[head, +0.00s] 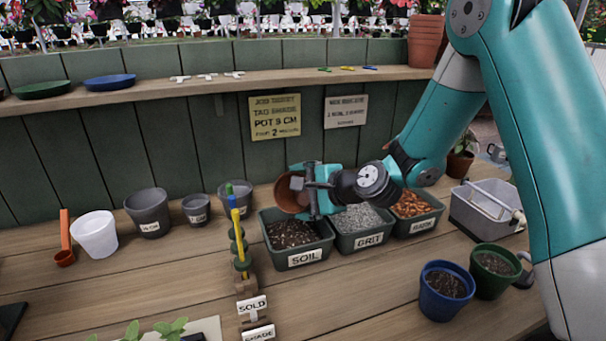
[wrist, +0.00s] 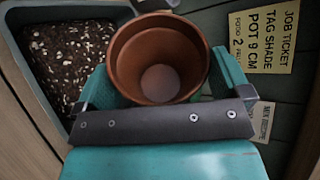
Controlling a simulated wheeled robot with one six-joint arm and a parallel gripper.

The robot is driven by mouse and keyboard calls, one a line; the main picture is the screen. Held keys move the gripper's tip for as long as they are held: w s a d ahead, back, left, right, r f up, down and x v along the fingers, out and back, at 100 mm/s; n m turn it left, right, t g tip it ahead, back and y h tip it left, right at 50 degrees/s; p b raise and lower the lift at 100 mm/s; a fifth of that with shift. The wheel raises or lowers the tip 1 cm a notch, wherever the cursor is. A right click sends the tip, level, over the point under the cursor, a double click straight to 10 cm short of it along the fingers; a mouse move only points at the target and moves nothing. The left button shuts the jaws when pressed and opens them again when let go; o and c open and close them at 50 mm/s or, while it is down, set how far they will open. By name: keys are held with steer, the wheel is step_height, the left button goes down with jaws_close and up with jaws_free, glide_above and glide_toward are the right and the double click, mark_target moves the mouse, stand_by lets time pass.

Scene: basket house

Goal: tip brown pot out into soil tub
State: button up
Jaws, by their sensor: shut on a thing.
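The brown pot (head: 287,197) is held by my gripper (head: 312,190) above the back edge of the soil tub (head: 305,257). It looks tilted in the head view. In the wrist view the brown pot (wrist: 120,60) sits between the two teal fingers of my gripper (wrist: 160,82), with its mouth towards the camera. I see bare inner walls and a pale round patch at its bottom, and no soil in it. The soil tub (wrist: 45,112) lies to the left of the pot in the wrist view, holding dark soil with pale specks.
The grit tub (head: 368,240) and a tub of bark chips (head: 420,225) stand right of the soil tub. A post with coloured sticks (head: 238,235) stands close on its left. Blue (head: 445,305) and green (head: 497,285) pots of soil stand at the front right. The green back wall (head: 285,140) is close behind.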

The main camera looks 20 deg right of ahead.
step_height(320, 180, up, 3)
steer(key=m+g+y+p, duration=0.1)
steer(key=m+g+p, duration=0.1)
steer(key=p, duration=0.3)
steer(key=shift+r+m+y, duration=0.1)
steer(key=shift+m+y, duration=0.3)
steer(key=shift+m, duration=0.2)
steer(key=shift+s+m+g+y+p, duration=0.1)
steer(key=shift+m+g+y+p, duration=0.25)
steer(key=shift+p, duration=0.55)
steer(key=m+p, duration=0.1)
steer(key=m+g+y+p, duration=0.1)
steer(key=shift+s+a+f+p, duration=0.1)
steer(key=shift+f+p, duration=0.15)
steer(key=shift+p, duration=0.15)
steer(key=shift+a+f+m+g+y+p, duration=0.1)
steer(key=shift+f+m+g+y+p, duration=0.2)
steer(key=shift+m+y, duration=0.25)
steer(key=shift+s, duration=0.1)
